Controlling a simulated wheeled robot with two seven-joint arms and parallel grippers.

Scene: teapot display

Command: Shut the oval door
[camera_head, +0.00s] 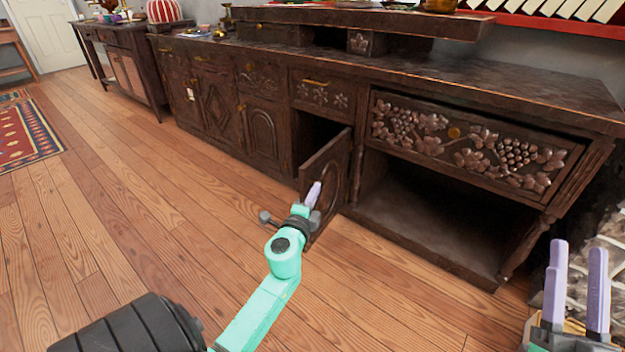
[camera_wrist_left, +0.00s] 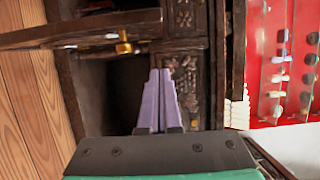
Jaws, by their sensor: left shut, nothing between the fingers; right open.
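The oval door (camera_head: 321,168) is a dark carved wooden door standing ajar, swung outward from its dark compartment (camera_head: 313,131) in the long cabinet. In the left wrist view the door (camera_wrist_left: 60,34) runs along the top, seen nearly edge-on, with a brass knob (camera_wrist_left: 123,46). My left gripper (camera_head: 314,190) is shut and empty, with its purple fingertips over the lower part of the door in the head view. I cannot tell whether they touch it. The shut fingers also show in the left wrist view (camera_wrist_left: 160,85). My right gripper (camera_head: 577,262) is open and empty at the lower right.
A large carved drawer (camera_head: 455,132) juts above an open bay (camera_head: 430,205) right of the door. A small flower-carved drawer (camera_head: 318,93) sits above the compartment. Closed cabinet doors (camera_head: 215,103) stand to the left. The wooden floor (camera_head: 150,210) in front is clear.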

